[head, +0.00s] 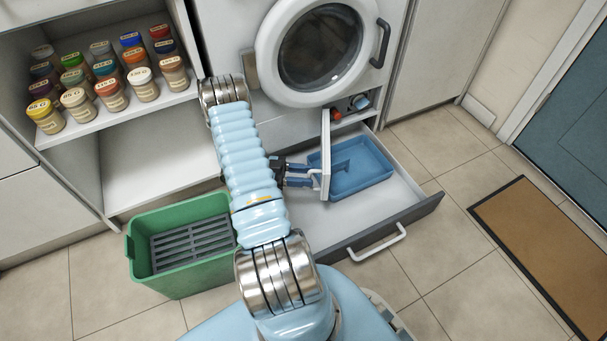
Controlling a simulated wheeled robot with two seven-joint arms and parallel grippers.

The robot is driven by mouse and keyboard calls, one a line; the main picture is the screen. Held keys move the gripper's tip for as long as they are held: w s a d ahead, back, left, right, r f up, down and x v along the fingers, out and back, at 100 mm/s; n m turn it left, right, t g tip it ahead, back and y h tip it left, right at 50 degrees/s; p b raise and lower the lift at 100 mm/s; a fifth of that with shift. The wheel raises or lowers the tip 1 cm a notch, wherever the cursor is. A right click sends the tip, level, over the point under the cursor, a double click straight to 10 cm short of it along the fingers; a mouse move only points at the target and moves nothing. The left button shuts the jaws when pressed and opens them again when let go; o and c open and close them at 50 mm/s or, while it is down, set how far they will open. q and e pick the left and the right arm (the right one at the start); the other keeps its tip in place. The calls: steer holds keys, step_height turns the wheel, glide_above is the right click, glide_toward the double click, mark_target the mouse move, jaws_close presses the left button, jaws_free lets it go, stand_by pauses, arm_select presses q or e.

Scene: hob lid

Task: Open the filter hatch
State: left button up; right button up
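The filter hatch (326,155) is a white panel low on the front of the washing machine (262,128). It stands swung out, seen nearly edge-on. The opening behind it shows a red-orange part (337,116) and a blue part (361,102). My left gripper (308,176), dark with blue-grey fingers, is at the left face of the hatch, beside a small white handle. The fingertips meet the handle area, but I cannot tell whether they are closed on it. My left arm hides part of the machine front. My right gripper is not in view.
An open drawer (405,205) with a blue tray (375,178) lies below the hatch. A green crate (165,283) with a grey grate stands left of my arm. Shelves with several jars (112,94) are at left. A brown doormat (540,240) lies on the right floor.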

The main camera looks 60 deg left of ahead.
arm_select(q)
steer(key=v, duration=1.4)
steer(key=shift+w, duration=0.2)
